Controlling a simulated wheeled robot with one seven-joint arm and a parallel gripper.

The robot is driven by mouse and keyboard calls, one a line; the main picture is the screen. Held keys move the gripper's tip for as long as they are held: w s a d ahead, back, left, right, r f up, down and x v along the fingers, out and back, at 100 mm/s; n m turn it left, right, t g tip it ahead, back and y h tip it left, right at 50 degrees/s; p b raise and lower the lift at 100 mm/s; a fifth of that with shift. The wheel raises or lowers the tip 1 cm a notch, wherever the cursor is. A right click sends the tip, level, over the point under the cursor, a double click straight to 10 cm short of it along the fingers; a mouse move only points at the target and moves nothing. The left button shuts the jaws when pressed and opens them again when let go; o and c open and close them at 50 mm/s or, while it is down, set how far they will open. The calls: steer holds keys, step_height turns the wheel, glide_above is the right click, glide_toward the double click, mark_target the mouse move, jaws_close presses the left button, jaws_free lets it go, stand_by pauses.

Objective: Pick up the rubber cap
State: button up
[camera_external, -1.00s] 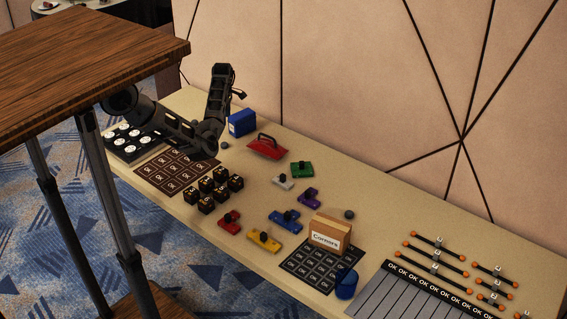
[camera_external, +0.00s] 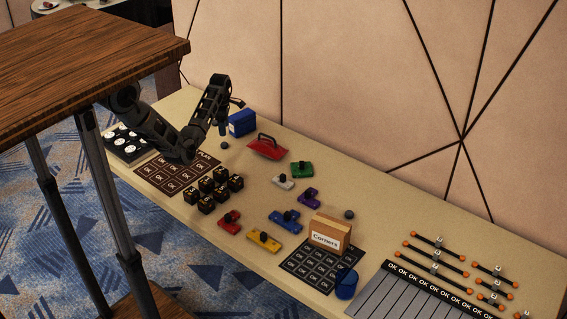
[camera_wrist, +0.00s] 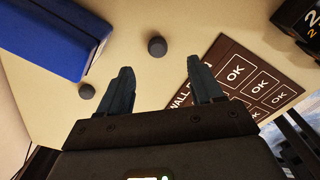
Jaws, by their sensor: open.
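In the wrist view, a small dark grey round cap (camera_wrist: 157,46) lies on the table just beyond the gap between my fingertips. A second, similar dark piece (camera_wrist: 86,91) lies to the left, near the blue box. In the external view, one dark round cap (camera_external: 225,145) shows on the table below my gripper (camera_external: 222,130); I cannot tell which of the two it is. Both fingers of my gripper (camera_wrist: 160,68) are apart with nothing between them. The gripper points down above the table, apart from the cap.
A blue box (camera_external: 242,122) stands close to the right of my gripper. A brown OK mat (camera_external: 172,172) and several black cubes (camera_external: 214,188) lie nearer the front. A red handled tool (camera_external: 268,149) lies farther right. Another dark round piece (camera_external: 349,214) lies beyond the Corners box (camera_external: 331,232).

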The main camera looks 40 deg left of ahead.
mark_target(224, 143)
steer(key=f, duration=0.8)
steer(key=shift+a+f+p, duration=0.3)
steer(key=shift+a+f, duration=0.1)
steer(key=c, duration=1.1)
steer(key=shift+r, duration=0.15)
